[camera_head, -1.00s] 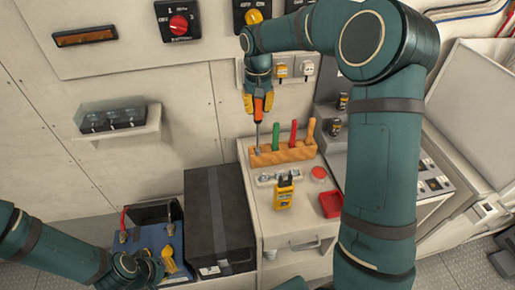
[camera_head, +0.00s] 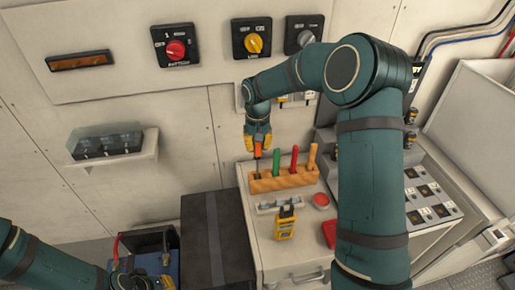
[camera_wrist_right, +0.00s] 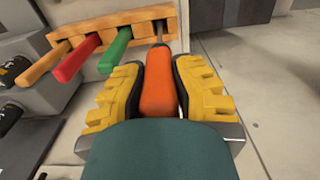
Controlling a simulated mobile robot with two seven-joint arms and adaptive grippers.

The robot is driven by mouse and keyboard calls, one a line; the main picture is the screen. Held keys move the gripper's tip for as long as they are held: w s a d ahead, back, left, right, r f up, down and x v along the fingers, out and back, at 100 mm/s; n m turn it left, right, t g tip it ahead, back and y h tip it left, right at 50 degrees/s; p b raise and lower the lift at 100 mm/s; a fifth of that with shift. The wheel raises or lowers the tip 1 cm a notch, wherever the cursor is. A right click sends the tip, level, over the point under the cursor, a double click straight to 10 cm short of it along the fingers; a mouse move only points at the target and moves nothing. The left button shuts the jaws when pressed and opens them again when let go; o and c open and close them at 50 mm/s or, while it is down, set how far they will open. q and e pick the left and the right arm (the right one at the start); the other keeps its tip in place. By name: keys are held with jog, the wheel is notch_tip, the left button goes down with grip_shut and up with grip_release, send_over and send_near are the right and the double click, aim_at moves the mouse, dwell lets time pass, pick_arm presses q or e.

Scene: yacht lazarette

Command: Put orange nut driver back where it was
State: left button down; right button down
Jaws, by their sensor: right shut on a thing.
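My right gripper (camera_head: 257,148) is shut on the orange handle of the nut driver (camera_head: 257,153). In the right wrist view the orange nut driver (camera_wrist_right: 158,90) sits between the two yellow finger pads (camera_wrist_right: 160,88). Its metal shaft points down at the end of the wooden rack (camera_head: 283,180), at the left end in the head view. The shaft's tip meets the rack there; how deep it sits I cannot tell. The rack holds a green-handled tool (camera_head: 276,161), a red-handled one (camera_head: 294,158) and a wooden-handled one (camera_head: 312,156). My left gripper (camera_head: 140,284) is partly cut off at the bottom left.
A yellow meter (camera_head: 286,225), a red button (camera_head: 321,199) and a red tray (camera_head: 329,233) are on the bench in front of the rack. A dark box (camera_head: 215,240) stands left of the bench. Switches (camera_head: 252,38) are on the wall behind.

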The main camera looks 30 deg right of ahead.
jog(key=shift+f, duration=0.75)
jog(key=shift+f, duration=0.1)
jog(key=c, duration=0.9)
grip_release()
jog(key=shift+c, duration=0.2)
jog(key=shift+r, duration=0.25)
notch_tip(320, 180, up, 12)
jog(key=shift+f, duration=0.1)
